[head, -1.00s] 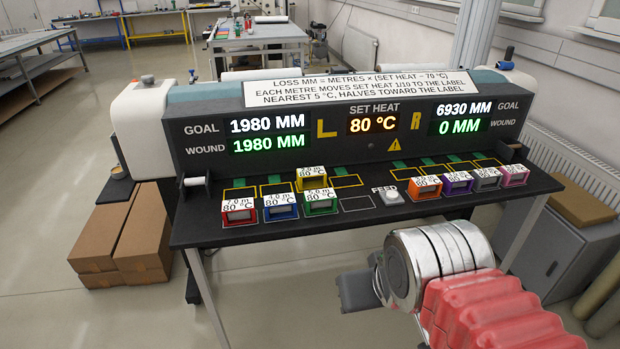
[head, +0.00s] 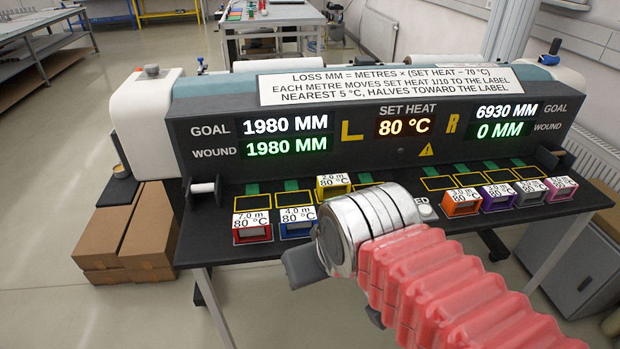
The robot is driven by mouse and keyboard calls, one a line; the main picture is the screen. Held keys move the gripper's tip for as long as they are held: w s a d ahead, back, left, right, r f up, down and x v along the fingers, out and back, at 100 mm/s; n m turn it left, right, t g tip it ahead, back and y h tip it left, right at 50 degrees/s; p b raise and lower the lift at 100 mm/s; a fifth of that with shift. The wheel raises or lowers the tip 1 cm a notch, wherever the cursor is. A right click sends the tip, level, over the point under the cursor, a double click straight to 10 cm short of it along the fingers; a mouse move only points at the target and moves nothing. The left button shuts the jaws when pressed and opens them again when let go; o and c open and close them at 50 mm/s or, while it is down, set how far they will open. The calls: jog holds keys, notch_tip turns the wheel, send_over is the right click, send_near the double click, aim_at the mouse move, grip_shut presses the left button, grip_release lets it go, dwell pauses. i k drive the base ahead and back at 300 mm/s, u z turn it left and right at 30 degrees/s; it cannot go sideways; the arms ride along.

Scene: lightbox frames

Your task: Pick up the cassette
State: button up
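Several coloured cassettes labelled 80 °C stand on the dark shelf of the machine in the head view. On the left are a red cassette (head: 252,228) marked 7.0 m, a blue cassette (head: 296,223) marked 4.0 m and, behind, a yellow cassette (head: 333,187) marked 2.0 m. On the right are an orange cassette (head: 461,203), a purple cassette (head: 498,198), a grey cassette (head: 530,193) and a pink cassette (head: 560,190). My gripper (head: 303,267) is in front of the shelf's edge, below the blue cassette. My arm hides the green cassette's place. The finger opening is not clear.
The machine's panel (head: 375,150) rises behind the shelf. It reads goal 1980, wound 1980 on the left, and goal 6930, wound 0 on the right; set heat is 80 °C. A feed button (head: 426,211) is partly covered by my arm. Cardboard boxes (head: 125,235) stand at left.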

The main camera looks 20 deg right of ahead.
aim_at(328, 186)
jog(key=u, duration=0.15)
jog(key=i, duration=0.9)
jog(key=z, duration=0.05)
